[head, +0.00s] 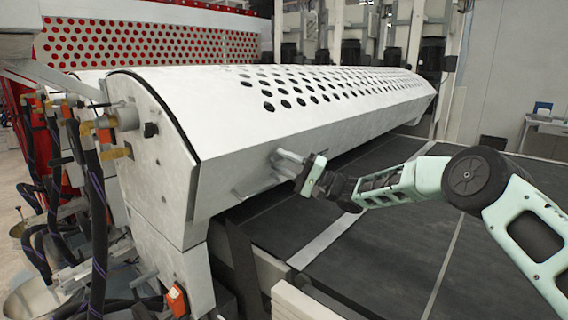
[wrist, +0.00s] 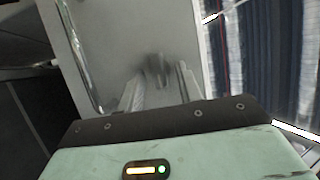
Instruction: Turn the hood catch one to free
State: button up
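The white hood (head: 225,150) is a long rounded cover with rows of dark holes on top. Its plain front face (wrist: 105,35) fills much of the wrist view. A small blurred dark grey catch (wrist: 157,71) stands on that face, between and beyond my fingertips. In the head view my gripper (head: 280,162) reaches the hood's lower front face from the right, and its fingers hide the catch. In the wrist view the two fingers of my gripper (wrist: 158,85) are apart, with visible space around the catch. Contact and the catch's turn position cannot be told.
A dark flat conveyor bed (head: 390,215) lies below and right of the hood. Hoses and fittings (head: 90,170) crowd the hood's left end, above a small red-orange switch box (head: 177,299).

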jog(key=b+v, duration=0.4)
jog(key=v, duration=1.3)
jog(key=shift+d+b, duration=0.15)
jog(key=shift+b, duration=0.25)
jog(key=s+a+r+t+h, duration=0.25)
jog(key=a+t+h, duration=0.3)
jog(key=a, duration=0.35)
jog(key=s+a+f+n+g+h, duration=0.1)
jog(key=s+a+h, duration=0.1)
jog(key=s+h, duration=0.3)
jog(key=s+d+f+n+g+h, duration=0.2)
jog(key=s+d+g+h, duration=0.1)
jog(key=s, duration=1)
jog(key=s+d+f+n+g+h, duration=0.3)
jog(key=s+d, duration=0.3)
jog(key=s, duration=0.7)
jog(key=s+d+f+n+g+h, duration=0.2)
jog(key=s+d+g+h, duration=0.1)
jog(key=s, duration=1.1)
jog(key=shift+d+f+n+h, duration=0.35)
jog(key=shift+d+n+h, duration=0.05)
jog(key=shift+d+h, duration=0.4)
